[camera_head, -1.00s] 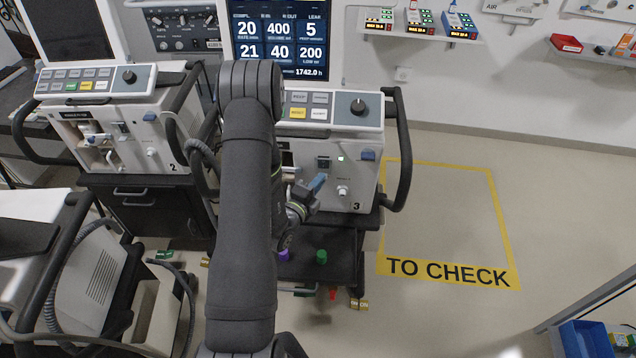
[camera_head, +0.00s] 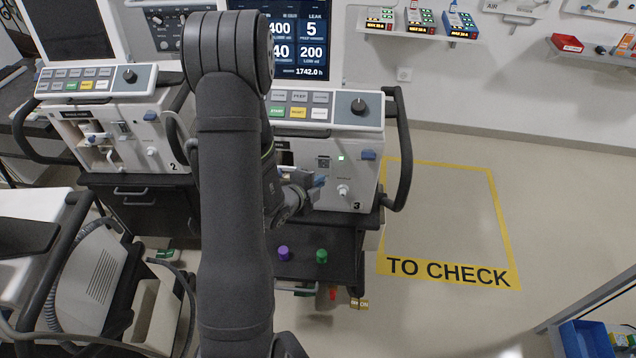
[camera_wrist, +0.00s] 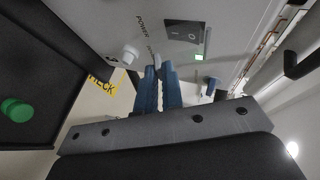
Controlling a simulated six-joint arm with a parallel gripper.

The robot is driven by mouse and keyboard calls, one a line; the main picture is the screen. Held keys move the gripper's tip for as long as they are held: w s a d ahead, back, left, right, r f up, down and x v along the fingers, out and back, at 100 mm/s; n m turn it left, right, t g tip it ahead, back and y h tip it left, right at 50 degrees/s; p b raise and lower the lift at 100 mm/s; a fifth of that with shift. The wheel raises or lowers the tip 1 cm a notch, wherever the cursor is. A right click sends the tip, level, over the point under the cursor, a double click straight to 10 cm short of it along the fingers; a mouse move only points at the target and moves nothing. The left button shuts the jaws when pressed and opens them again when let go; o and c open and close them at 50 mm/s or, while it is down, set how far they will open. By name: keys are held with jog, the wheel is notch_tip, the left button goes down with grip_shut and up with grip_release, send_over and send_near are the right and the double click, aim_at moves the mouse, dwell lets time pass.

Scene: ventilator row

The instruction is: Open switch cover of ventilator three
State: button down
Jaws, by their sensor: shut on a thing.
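Ventilator three (camera_head: 341,202), marked 3, stands right of my arm in the head view. Its dark power switch (camera_wrist: 183,31) shows bare in the wrist view beside the POWER label and a lit green lamp (camera_wrist: 199,57). The switch area also shows in the head view (camera_head: 323,161). My gripper (camera_head: 319,182) is just below the switch, its blue fingers also in the wrist view (camera_wrist: 158,73). They are shut on a small pale piece (camera_wrist: 166,70), which looks like the switch cover, swung down from the switch. The fingers hide most of it.
A white knob (camera_head: 343,190) sits close to my gripper on the panel. The black side handle (camera_head: 404,150) stands at the right. Purple (camera_head: 283,253) and green (camera_head: 321,256) knobs are below. The yellow TO CHECK floor area (camera_head: 440,225) is clear.

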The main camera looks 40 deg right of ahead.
jog(key=shift+s+a+r+n+g+y, duration=0.1)
jog(key=shift+r+n+g+y, duration=0.45)
jog(key=shift+r+g+y, duration=0.8)
jog(key=shift+s+a+r+n+g+y, duration=0.1)
jog(key=shift+r+n+g+y, duration=0.45)
jog(key=shift+r+g+y, duration=0.8)
jog(key=shift+d+y, duration=0.1)
jog(key=shift+y, duration=0.2)
jog(key=c, duration=1.6)
grip_release()
jog(key=shift+o, duration=0.2)
jog(key=v, duration=1.7)
jog(key=shift+r, duration=0.2)
